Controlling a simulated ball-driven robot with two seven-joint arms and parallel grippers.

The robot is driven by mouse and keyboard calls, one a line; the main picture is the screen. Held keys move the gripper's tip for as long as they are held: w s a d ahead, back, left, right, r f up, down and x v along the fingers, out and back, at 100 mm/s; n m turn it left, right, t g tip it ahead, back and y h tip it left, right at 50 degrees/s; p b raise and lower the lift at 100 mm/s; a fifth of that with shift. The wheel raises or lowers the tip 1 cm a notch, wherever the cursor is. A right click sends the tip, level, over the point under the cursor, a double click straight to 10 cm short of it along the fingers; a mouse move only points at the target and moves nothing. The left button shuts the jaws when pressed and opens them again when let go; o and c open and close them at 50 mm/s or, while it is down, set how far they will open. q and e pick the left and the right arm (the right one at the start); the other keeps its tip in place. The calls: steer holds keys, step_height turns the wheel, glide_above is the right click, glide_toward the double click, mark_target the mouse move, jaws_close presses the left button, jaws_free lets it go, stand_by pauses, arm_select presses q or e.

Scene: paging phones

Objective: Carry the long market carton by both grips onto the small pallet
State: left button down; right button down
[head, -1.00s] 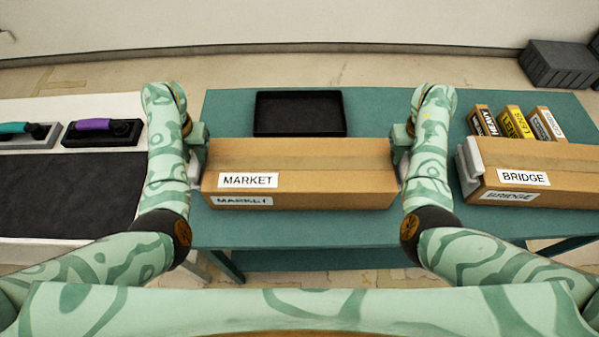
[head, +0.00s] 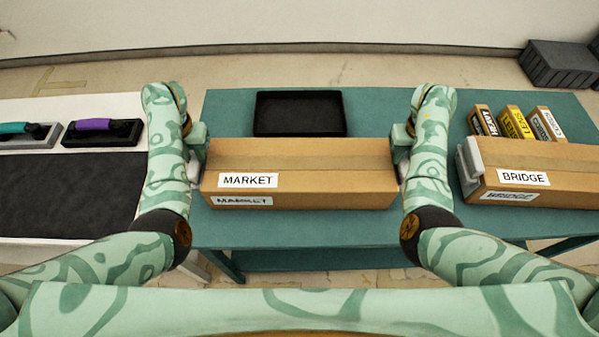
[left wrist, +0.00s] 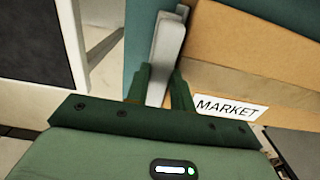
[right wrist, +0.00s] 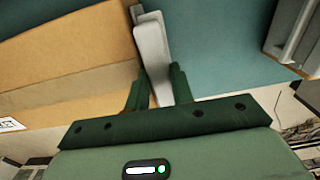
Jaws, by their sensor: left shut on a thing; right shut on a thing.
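The long brown market carton (head: 310,178) lies across the teal table in the middle of the head view, with MARKET labels near its left end. My left gripper (left wrist: 158,84) is shut on the pale grey grip (left wrist: 168,42) at the carton's left end. My right gripper (right wrist: 159,84) is shut on the grey grip (right wrist: 152,42) at its right end. In the head view my arms partly hide both grips. The carton looks level; I cannot tell whether it touches the table. I cannot make out a small pallet in any view.
A black tray (head: 300,92) lies behind the carton. The bridge carton (head: 540,160) stands to the right, with several small boxes (head: 517,122) behind it. At left, a white table (head: 70,108) bears a dark mat (head: 65,195) and handled tools (head: 100,130). Dark crates (head: 558,65) stand at the back right.

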arm_select(q)
steer(key=shift+w+r, duration=0.1)
steer(key=shift+r, duration=0.1)
arm_select(e)
steer(key=shift+w+r, duration=0.1)
steer(key=shift+r, duration=0.05)
